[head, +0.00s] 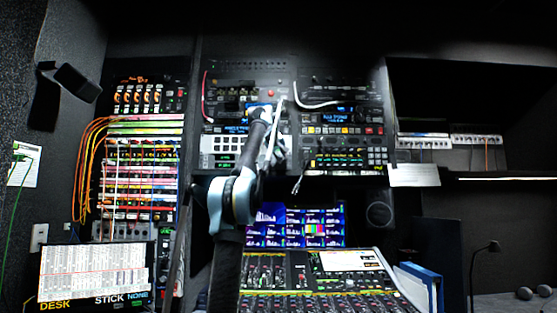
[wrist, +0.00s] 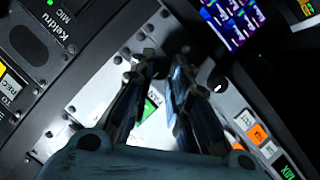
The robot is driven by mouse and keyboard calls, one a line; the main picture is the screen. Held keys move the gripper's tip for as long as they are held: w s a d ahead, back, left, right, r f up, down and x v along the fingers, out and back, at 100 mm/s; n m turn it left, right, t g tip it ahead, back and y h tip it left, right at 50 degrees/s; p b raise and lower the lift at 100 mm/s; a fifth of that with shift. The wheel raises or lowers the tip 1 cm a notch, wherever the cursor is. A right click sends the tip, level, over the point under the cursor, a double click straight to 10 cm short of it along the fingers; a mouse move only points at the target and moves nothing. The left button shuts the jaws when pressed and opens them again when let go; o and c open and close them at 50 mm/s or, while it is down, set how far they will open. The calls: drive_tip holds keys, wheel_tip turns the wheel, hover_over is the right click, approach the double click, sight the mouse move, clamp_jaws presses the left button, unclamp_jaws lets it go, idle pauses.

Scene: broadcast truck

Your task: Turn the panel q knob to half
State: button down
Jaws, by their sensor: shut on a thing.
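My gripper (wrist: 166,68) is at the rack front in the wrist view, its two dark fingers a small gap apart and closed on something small. What they hold is mostly hidden between the fingertips; by its place at the panel I take it for the panel q knob, but its turn angle cannot be read. A white panel (wrist: 88,100) with small dark knobs or screws lies behind and beside the fingers. In the head view my arm reaches up to the rack, and its wrist covers the gripper and the knob. The white panel (head: 222,145) shows left of my arm.
Rack units (head: 340,117) with buttons and displays stand right of my arm. Patch cables (head: 95,150) hang at the left. A monitor wall (head: 310,225) and a mixing desk (head: 320,298) lie below. Orange and white buttons (wrist: 257,134) sit close right of the fingers.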

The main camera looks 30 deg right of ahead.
drive_tip(key=c, duration=1.5)
unclamp_jaws()
drive_tip(key=shift+w+a, duration=0.15)
drive_tip(key=shift+a, duration=0.05)
drive_tip(key=v, duration=1.2)
drive_tip(key=shift+f, duration=0.1)
drive_tip(key=s+a+f+g+y, duration=0.1)
drive_tip(key=s+a+f+y, duration=0.15)
drive_tip(key=a+f, duration=0.85)
drive_tip(key=s+a+f+g+y, duration=0.1)
drive_tip(key=s+a+f+y, duration=0.35)
drive_tip(key=f, duration=1.05)
drive_tip(key=s+a+f+g+h, duration=0.1)
drive_tip(key=a+f, duration=0.9)
drive_tip(key=f, duration=0.2)
drive_tip(key=s+a+f+g+y, duration=0.1)
drive_tip(key=s+a+f, duration=0.5)
drive_tip(key=f, duration=0.8)
drive_tip(key=s+a+f+n+g+y, duration=0.1)
drive_tip(key=s+a+f, duration=0.4)
drive_tip(key=s+f, duration=0.6)
drive_tip(key=s+a+f+n+g+y, duration=0.1)
drive_tip(key=s+a+f, duration=0.5)
drive_tip(key=f, duration=1.1)
drive_tip(key=shift+s+a+f+g+y, duration=0.15)
drive_tip(key=shift+s+g+y, duration=0.2)
drive_tip(key=shift+s, duration=0.4)
drive_tip(key=shift+s+a+f+g+y, duration=0.2)
drive_tip(key=shift+s+g, duration=0.25)
drive_tip(key=shift+s, duration=0.35)
